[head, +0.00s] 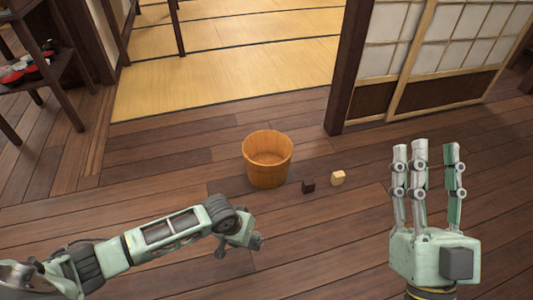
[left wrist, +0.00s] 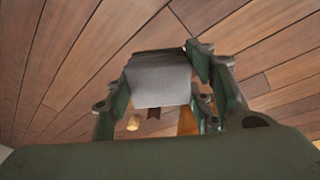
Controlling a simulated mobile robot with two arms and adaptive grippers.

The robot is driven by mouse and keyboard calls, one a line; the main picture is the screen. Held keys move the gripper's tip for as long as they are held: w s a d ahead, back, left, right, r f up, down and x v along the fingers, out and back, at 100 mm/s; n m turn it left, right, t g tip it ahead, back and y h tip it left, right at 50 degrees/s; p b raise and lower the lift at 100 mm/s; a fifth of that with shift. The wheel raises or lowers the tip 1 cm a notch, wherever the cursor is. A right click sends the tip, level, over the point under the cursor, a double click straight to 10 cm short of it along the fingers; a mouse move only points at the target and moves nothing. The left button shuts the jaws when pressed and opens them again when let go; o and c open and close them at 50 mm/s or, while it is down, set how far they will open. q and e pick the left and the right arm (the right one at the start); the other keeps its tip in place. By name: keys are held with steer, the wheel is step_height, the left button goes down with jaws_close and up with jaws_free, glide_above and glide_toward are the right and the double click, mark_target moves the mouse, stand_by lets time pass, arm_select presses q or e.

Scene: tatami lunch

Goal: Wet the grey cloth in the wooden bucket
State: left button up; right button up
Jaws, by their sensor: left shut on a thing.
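The wooden bucket (head: 267,180) stands upright on the floor in the middle of the head view, and its inside looks empty of objects. My left gripper (head: 240,246) is in front of the bucket and a little left of it, apart from it. In the left wrist view it is shut on the grey cloth (left wrist: 160,84), which hangs between the fingers (left wrist: 165,75). The cloth cannot be made out in the head view. A strip of the bucket (left wrist: 187,122) shows beyond the cloth. My right gripper (head: 428,150) is open and empty at the right, fingers pointing up.
A dark cube (head: 308,186) and a pale cube (head: 338,178) lie on the floor just right of the bucket. A sliding screen (head: 430,60) stands at the back right, and yellow tatami (head: 220,70) lies behind. A dark shelf (head: 40,75) is at the left. The wooden floor around the bucket is mostly clear.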

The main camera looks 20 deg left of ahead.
arm_select(q)
steer(key=shift+r+p, duration=0.55)
steer(key=shift+p, duration=0.1)
steer(key=shift+r+p, duration=0.5)
steer(key=shift+p, duration=0.2)
arm_select(e)
steer(key=w+f+g+h, duration=0.35)
steer(key=f+g, duration=0.35)
steer(key=f, duration=0.5)
arm_select(q)
steer(key=shift+r+p, duration=0.45)
steer(key=shift+p, duration=0.15)
steer(key=shift+r+p, duration=0.45)
steer(key=shift+p, duration=0.2)
arm_select(e)
steer(key=s+d+f+g, duration=0.1)
steer(key=s+f+g, duration=0.1)
steer(key=f, duration=0.3)
steer(key=s+d+f+g+h, duration=0.1)
steer(key=s+d+f+g, duration=0.1)
steer(key=f+g, duration=0.3)
steer(key=shift+s+d+f+m, duration=0.25)
steer(key=shift+d+f+m, duration=0.05)
steer(key=shift+f, duration=0.5)
